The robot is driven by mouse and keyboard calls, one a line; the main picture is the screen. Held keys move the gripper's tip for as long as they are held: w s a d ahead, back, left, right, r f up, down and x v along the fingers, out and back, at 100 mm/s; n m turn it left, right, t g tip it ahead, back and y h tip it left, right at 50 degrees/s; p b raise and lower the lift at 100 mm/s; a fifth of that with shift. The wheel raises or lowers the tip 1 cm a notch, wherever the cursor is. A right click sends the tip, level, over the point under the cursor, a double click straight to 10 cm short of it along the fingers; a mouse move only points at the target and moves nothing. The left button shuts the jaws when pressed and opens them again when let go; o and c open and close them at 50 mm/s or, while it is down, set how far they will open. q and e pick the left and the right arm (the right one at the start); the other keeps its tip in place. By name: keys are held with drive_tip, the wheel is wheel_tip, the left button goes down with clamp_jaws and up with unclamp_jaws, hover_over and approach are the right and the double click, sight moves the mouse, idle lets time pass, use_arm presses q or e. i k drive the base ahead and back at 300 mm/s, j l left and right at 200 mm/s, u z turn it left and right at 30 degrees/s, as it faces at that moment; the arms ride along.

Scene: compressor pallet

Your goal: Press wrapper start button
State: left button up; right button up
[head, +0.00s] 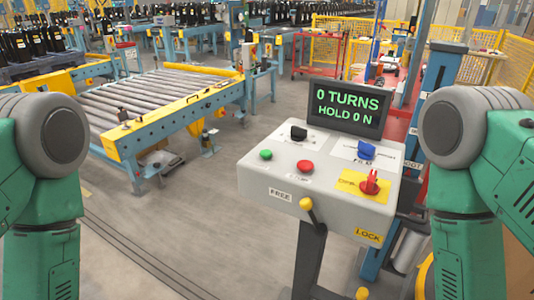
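The wrapper control box (262,180) stands on a dark post right of centre. A green button (266,155) is on the left of its top panel, with a red button (306,167) to its right. The small labels beside the buttons are too blurred to read. A screen (347,108) at the back of the box reads "0 TURNS HOLD 0 N". My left arm shows at the left edge and my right arm at the right edge. Both grippers are out of the picture, and nothing covers the buttons.
The panel also carries a black knob (298,133), a blue knob (366,149) and a red switch (370,182) on a yellow plate. A yellow-handled lever (306,203) is on the front, between "FREE" and "LOCK". A roller conveyor (150,95) stands at left; floor between is clear.

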sight(266, 155)
drive_tip(key=j+z, duration=0.35)
drive_tip(key=i+j+z, duration=0.1)
drive_tip(key=j+z, duration=0.6)
